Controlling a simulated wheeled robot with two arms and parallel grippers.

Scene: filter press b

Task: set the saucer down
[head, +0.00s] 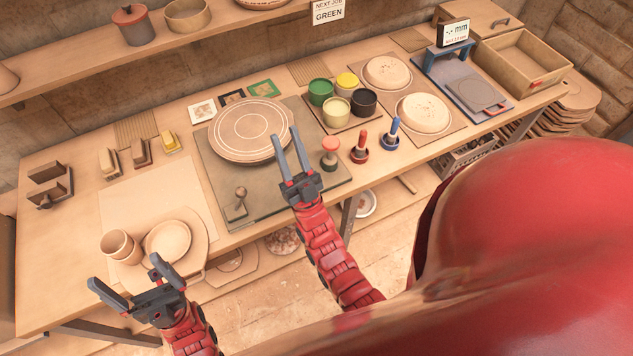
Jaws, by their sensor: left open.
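A round pale saucer (168,240) appears to lie flat on a pale board (196,226) at the front left of the bench. A small tan cup (120,246) stands beside it on the left. My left gripper (126,274) is open and empty, at the bench's front edge just below the cup and saucer in the picture. Its fingers look apart from the saucer. My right gripper (285,135) has its fingers parted, with nothing seen between them. It is over the right part of a large round disc (250,130) on a grey slab (222,180).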

